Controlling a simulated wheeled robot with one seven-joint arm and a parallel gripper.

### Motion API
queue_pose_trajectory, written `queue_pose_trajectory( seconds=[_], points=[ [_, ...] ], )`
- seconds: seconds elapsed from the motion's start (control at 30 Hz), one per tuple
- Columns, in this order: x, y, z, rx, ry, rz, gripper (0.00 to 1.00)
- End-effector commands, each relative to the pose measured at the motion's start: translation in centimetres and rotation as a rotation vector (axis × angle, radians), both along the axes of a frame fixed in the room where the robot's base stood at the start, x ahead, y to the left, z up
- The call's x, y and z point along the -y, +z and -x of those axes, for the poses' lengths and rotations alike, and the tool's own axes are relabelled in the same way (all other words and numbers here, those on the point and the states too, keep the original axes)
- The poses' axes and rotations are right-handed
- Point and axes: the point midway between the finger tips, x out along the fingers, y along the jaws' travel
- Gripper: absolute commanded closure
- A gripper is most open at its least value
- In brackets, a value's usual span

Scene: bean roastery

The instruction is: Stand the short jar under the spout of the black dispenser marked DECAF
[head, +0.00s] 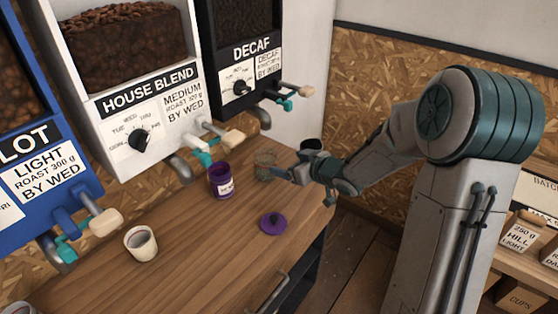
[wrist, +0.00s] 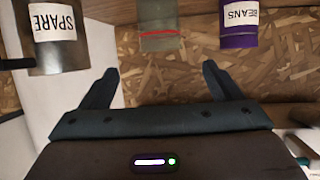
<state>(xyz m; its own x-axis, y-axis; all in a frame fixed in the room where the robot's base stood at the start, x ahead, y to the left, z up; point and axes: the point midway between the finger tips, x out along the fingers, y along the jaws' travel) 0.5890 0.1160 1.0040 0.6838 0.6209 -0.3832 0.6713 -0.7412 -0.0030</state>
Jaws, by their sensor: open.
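A short see-through greenish jar (head: 265,158) with a red line stands on the wooden counter, below and in front of the black DECAF dispenser (head: 243,80). The DECAF spout (head: 262,117) is a grey pipe above and behind my arm's end. My gripper (head: 281,171) is open and empty, low over the counter at the near right side of the short jar. In the wrist view, which is upside down, the short jar (wrist: 161,28) lies ahead between the spread fingers (wrist: 158,82), apart from them. My gripper partly covers the jar's base in the head view.
A purple BEANS jar (head: 221,180) stands left of the short jar. A dark SPARE canister (wrist: 58,40) stands on its other side. A purple lid (head: 273,224) and a white cup (head: 141,243) are on the counter. The HOUSE BLEND dispenser (head: 135,95) is left of DECAF.

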Motion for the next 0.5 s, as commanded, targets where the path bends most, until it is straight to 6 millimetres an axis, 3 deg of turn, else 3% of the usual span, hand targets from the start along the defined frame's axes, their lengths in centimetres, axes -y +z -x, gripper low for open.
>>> queue_pose_trajectory(
  seconds=[0.2, 0.5],
  points=[
    [2.1, 1.3, 2.3, 0.0, -0.001, 0.0, 0.15],
    [3.0, 1.8, 3.1, -0.002, -0.012, 0.013, 0.15]
  ],
)
